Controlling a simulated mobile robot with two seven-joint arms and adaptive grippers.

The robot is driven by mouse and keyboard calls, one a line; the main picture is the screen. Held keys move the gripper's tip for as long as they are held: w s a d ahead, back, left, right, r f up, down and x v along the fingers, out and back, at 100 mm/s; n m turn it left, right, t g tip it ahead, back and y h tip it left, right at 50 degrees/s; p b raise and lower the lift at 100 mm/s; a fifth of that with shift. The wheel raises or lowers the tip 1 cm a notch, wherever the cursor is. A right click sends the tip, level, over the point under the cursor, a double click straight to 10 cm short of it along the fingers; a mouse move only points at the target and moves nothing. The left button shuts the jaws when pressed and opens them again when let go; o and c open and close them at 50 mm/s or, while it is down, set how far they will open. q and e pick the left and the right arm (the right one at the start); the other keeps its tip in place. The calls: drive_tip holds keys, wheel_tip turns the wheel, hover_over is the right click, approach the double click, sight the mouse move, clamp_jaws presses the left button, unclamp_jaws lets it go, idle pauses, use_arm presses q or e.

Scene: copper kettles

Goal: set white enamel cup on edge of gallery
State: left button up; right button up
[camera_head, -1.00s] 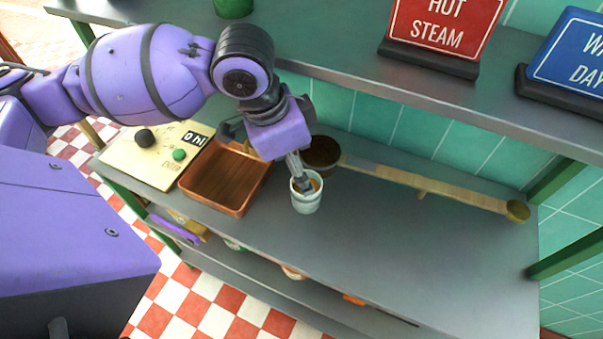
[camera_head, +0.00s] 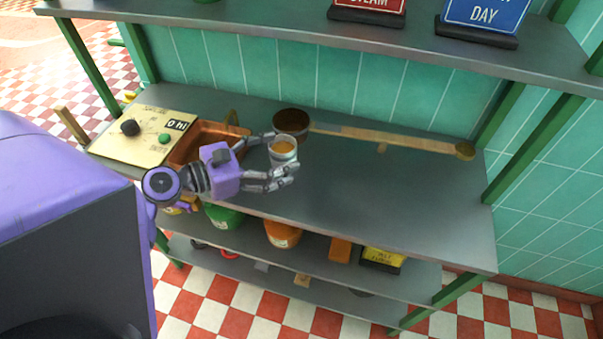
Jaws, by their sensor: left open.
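The white enamel cup (camera_head: 284,158) stands upright on the grey middle shelf, with something orange-brown inside it. My left gripper (camera_head: 285,153) comes in level from the left, with its fingers open on either side of the cup. I cannot tell whether the fingers touch it. The cup is just in front of a dark round pot (camera_head: 292,122). No part is clearly marked as the gallery; the grey shelf (camera_head: 370,200) has a bare front edge. My right gripper is not in view.
A copper tray (camera_head: 205,135) is partly hidden behind my left gripper. A cream control panel (camera_head: 145,137) stands at the left. A long wooden bar (camera_head: 400,139) runs right from the pot. An upper shelf (camera_head: 330,47) overhangs. The shelf right of the cup is clear.

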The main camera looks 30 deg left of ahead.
sight(271, 152)
use_arm(q)
drive_tip(key=a+n, duration=0.1)
drive_tip(key=s+a+f+n+y, duration=0.1)
drive_tip(key=s+a+n+t, duration=0.1)
drive_tip(key=a, duration=0.1)
drive_tip(key=shift+a+f+n+y, duration=0.1)
drive_tip(key=shift+f+n+y, duration=0.2)
drive_tip(key=shift+f+y, duration=0.1)
drive_tip(key=shift+w+a+f, duration=0.1)
drive_tip(key=shift+w+a, duration=0.1)
drive_tip(key=shift+w, duration=0.05)
drive_tip(key=p+x, duration=0.1)
drive_tip(key=x, duration=0.3)
drive_tip(key=shift+w+d, duration=0.1)
drive_tip(key=shift+r+p+x, duration=0.2)
drive_tip(key=shift+p+x, duration=0.15)
drive_tip(key=shift+x, duration=0.8)
drive_tip(key=shift+w+d+f, duration=0.3)
drive_tip(key=shift+w+f, duration=0.05)
drive_tip(key=shift+w, duration=0.1)
drive_tip(key=shift+s, duration=0.1)
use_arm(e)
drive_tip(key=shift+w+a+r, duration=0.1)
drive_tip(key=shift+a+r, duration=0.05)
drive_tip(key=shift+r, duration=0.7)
